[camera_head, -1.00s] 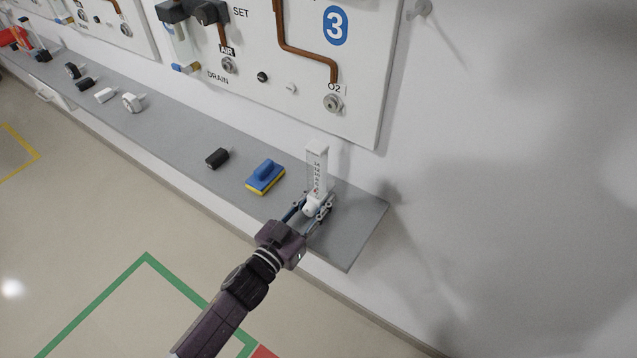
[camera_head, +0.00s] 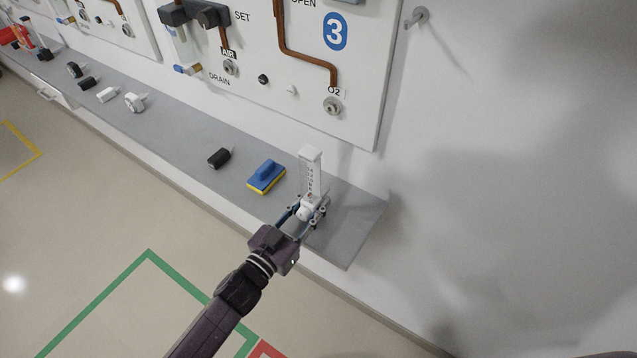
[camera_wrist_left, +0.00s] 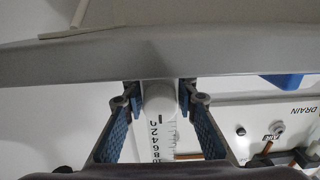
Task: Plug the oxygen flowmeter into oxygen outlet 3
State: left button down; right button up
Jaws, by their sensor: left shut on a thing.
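The oxygen flowmeter (camera_head: 310,175) is a white upright tube with a printed scale, at the right end of the grey shelf. My left gripper (camera_head: 310,209) is shut on its lower part; in the left wrist view the fingers stand on both sides of the white flowmeter (camera_wrist_left: 160,110). I cannot tell whether its base touches the shelf. Oxygen outlet 3 (camera_head: 332,106) is a round metal fitting marked O2 below the blue number 3 on the white panel, above and behind the flowmeter. Nothing is plugged into it. My right gripper is not in view.
The grey shelf (camera_head: 350,225) runs along the wall. A blue and yellow sponge (camera_head: 266,176) and a black plug (camera_head: 219,158) lie left of the flowmeter. Further left lie white and black fittings. The AIR outlet (camera_head: 230,67) is left on the panel. The wall at right is mostly bare.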

aim_at(301, 217)
pick_arm(q)
jog(key=shift+p+v, duration=1.3)
jog(key=shift+v, duration=3.05)
jog(key=v, duration=0.2)
jog(key=shift+s+a+r+p, duration=0.15)
jog(key=shift+s+a+p, duration=0.1)
jog(key=shift+s+p, duration=0.05)
